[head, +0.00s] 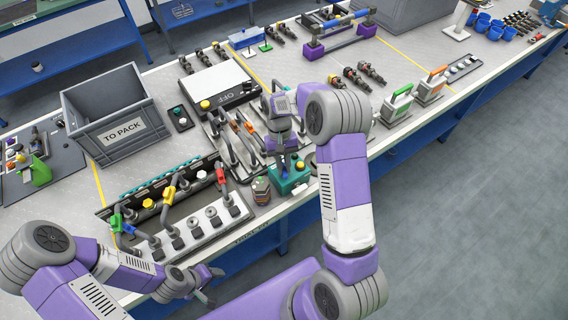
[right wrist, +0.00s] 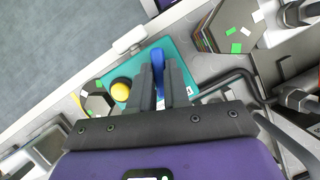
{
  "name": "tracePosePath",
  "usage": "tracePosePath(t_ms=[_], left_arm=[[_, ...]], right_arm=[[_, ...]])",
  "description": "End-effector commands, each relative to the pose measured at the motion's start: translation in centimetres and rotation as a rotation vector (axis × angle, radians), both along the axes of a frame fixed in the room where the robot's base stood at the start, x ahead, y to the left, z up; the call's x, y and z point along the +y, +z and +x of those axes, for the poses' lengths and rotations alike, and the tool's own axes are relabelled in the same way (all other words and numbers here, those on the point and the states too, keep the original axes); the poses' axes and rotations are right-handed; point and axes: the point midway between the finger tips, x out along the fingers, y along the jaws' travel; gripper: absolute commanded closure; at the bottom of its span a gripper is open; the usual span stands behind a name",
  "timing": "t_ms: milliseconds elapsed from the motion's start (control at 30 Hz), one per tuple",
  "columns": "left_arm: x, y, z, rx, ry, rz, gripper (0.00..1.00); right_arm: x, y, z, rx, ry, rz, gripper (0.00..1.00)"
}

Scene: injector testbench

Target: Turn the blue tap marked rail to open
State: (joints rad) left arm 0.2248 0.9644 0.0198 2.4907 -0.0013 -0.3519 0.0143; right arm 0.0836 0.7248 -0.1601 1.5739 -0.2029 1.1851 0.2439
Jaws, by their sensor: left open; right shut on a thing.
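The blue tap (right wrist: 158,62) stands on a teal box (right wrist: 186,54) with a yellow knob (right wrist: 120,91) beside it. In the right wrist view my right gripper (right wrist: 165,84) has its two dark fingers shut on either side of the blue tap. In the head view the teal box (head: 294,184) sits near the bench's front edge, with my right gripper (head: 283,165) coming down on it from behind. The tap is mostly hidden there, and I cannot read its marking. My left gripper (head: 207,284) is open and empty in front of the bench, at lower left.
A stack of hexagonal plates (head: 261,190) stands just left of the teal box. A rack with coloured taps (head: 170,194) and a grey crate (head: 110,116) are further left. Grey pipes and a white OFF unit (head: 214,80) lie behind.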

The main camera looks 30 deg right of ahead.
Motion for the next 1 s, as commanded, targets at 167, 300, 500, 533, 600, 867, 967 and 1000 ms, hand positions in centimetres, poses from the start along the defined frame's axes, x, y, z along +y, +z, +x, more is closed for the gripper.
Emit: tracePosePath(t_ms=[167,300,500,533,600,867,967,1000], left_arm=[[0.00,0.12,-0.01,0.000,0.000,0.000,0.44],[0.00,0.15,0.00,0.000,0.000,0.000,0.44],[0.00,0.17,0.00,0.000,0.000,0.000,0.44],[0.00,0.17,0.00,0.000,0.000,0.000,0.44],[0.00,0.17,0.00,0.000,0.000,0.000,0.44],[0.00,0.18,0.00,0.000,0.000,0.000,0.44],[0.00,0.18,0.00,0.000,0.000,0.000,0.44],[0.00,0.18,0.00,0.000,0.000,0.000,0.44]], right_arm=[[0.08,0.10,0.14,-0.004,0.144,-0.002,1.00],[0.14,0.11,0.15,-0.004,0.238,-0.002,1.00],[0.17,0.09,0.13,-0.005,0.328,-0.001,1.00],[0.18,0.09,0.14,-0.004,0.337,-0.002,1.00],[0.20,0.08,0.13,-0.005,0.356,-0.001,1.00],[0.20,0.08,0.14,-0.006,0.386,-0.002,1.00],[0.21,0.08,0.14,-0.006,0.388,-0.002,1.00],[0.21,0.08,0.14,-0.006,0.388,-0.002,1.00]])
